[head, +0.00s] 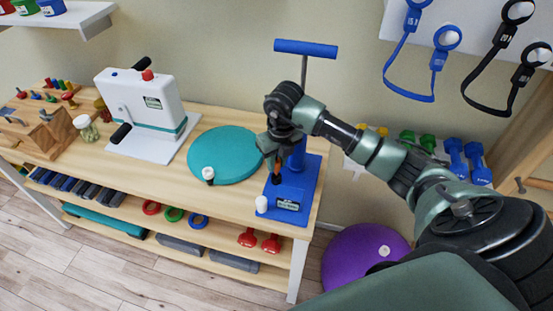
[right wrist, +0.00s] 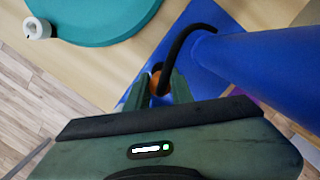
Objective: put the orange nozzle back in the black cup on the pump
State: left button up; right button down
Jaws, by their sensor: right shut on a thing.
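The blue pump (head: 291,191) stands at the right end of the wooden bench, its T-handle (head: 306,48) raised above it. My right gripper (head: 272,158) is at the left side of the pump's cylinder, pointing down over the blue base. In the right wrist view, my right gripper (right wrist: 157,92) is shut on the orange nozzle (right wrist: 155,81), at the end of a curved black hose (right wrist: 178,46). The nozzle also shows, small, in the head view (head: 277,166). I cannot make out the black cup for certain; the gripper and nozzle may cover it. My left gripper is out of view.
A teal disc (head: 226,154) lies left of the pump. A white device (head: 146,106) stands further left. A purple ball (head: 362,252) is on the floor.

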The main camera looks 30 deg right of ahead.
jog(key=shift+f+b, duration=1.2)
jog(key=shift+f, duration=0.2)
dwell(1.1)
jog(key=c, duration=1.1)
grip_release()
jog(key=shift+c, duration=0.2)
jog(key=shift+r, duration=0.1)
